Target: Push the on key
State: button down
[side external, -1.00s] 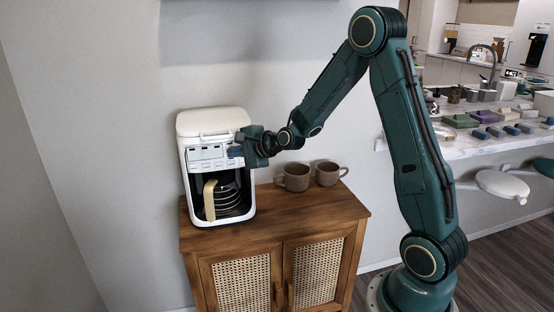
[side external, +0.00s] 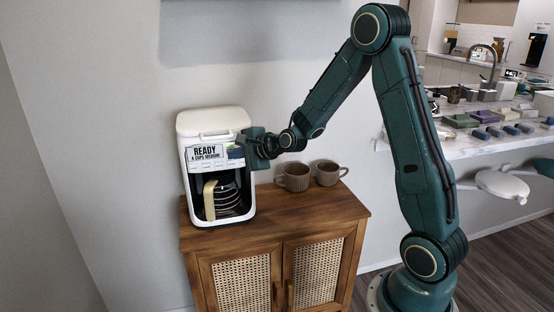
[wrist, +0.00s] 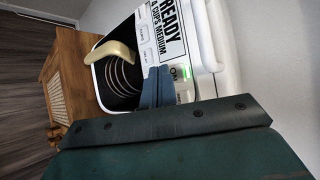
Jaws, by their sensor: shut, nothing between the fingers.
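The white coffee maker (side external: 212,122) stands upright on the cabinet. Its front display (side external: 206,152) reads "READY" with a line about cups and "MEDIUM" below. In the wrist view the "ON" key (wrist: 180,73) sits on the front panel, with a green glow (wrist: 184,97) beside it. My gripper (side external: 241,152) is at the right side of the panel, shut and empty. In the wrist view its blue-grey fingers (wrist: 156,76) end close beside the "ON" key; I cannot tell whether they touch it. The glass carafe (side external: 228,196) with a cream handle (side external: 209,200) sits inside the machine.
The wooden cabinet (side external: 270,228) has cane-panelled doors. Two brown mugs, one nearer (side external: 294,178) and one farther (side external: 328,173), stand right of the machine, below my wrist. The wall is close behind. A cluttered counter (side external: 470,147) is far right.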

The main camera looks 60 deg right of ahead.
jog(key=shift+s+a, duration=2.1)
jog(key=s+a+r+n+g+y, duration=0.1)
jog(key=s+a+r+n+g, duration=0.1)
jog(key=s+a+r+n, duration=0.25)
jog(key=s+a+r+n+g+y, duration=0.1)
jog(key=s+a+r+n, duration=0.15)
jog(key=s+n, duration=0.4)
jog(key=s+a+r+n+g, duration=0.1)
jog(key=s+n+g, duration=0.1)
jog(key=s+n, duration=0.4)
jog(key=s+a+r+n+g, duration=0.1)
jog(key=s+n, duration=0.4)
jog(key=s, duration=0.7)
jog(key=shift+a+n+g+h, duration=0.4)
jog(key=shift+a+g, duration=0.25)
jog(key=shift+g, duration=0.05)
